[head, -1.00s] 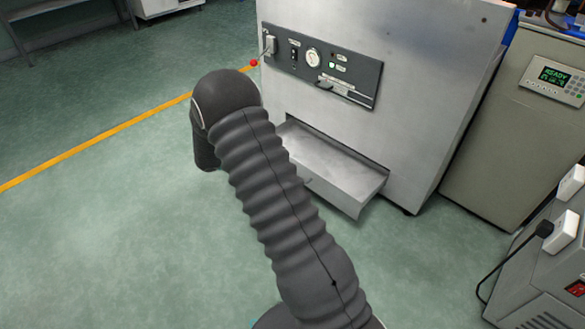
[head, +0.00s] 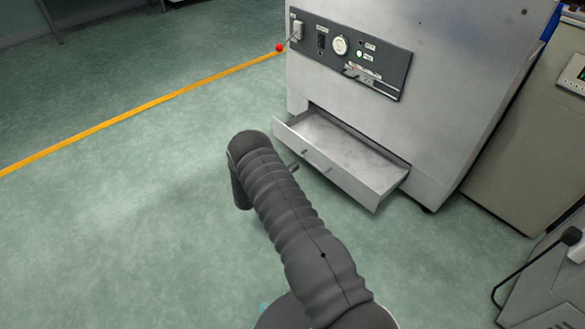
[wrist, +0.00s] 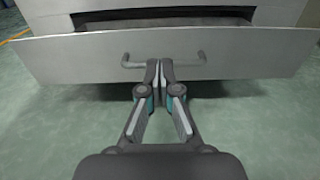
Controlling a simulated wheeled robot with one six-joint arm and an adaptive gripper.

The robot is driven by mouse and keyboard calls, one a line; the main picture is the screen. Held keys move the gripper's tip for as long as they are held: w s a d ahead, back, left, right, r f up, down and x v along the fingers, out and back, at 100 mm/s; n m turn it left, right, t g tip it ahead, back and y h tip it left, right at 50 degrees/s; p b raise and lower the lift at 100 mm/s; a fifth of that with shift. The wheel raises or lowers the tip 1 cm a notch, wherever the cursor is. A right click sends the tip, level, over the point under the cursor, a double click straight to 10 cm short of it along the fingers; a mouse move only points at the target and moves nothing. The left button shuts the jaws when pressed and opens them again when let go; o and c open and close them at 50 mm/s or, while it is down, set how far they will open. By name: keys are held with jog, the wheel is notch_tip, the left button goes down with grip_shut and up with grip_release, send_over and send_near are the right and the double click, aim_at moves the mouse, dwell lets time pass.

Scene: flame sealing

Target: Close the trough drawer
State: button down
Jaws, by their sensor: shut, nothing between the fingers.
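The trough drawer (head: 345,152) sticks out from the bottom of the grey metal cabinet in the head view, open and looking empty. In the wrist view its front panel (wrist: 70,58) spans the picture, with a bar handle (wrist: 188,60) at the middle. My gripper (wrist: 159,66) is shut and empty. Its fingertips are at the drawer front, by the middle of the handle; I cannot tell whether they touch it. In the head view my arm hides most of the gripper, left of the drawer.
The cabinet (head: 440,125) carries a dark control panel (head: 350,55) with a red-knobbed lever (head: 280,48). A beige unit (head: 530,130) stands to its right, and another machine (head: 550,285) at the lower right. The green floor (head: 110,220) in front and left is clear.

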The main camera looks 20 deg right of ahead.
aim_at(318, 151)
jog(key=x, duration=1)
jog(key=shift+w+d, duration=0.15)
jog(key=shift+d, duration=0.25)
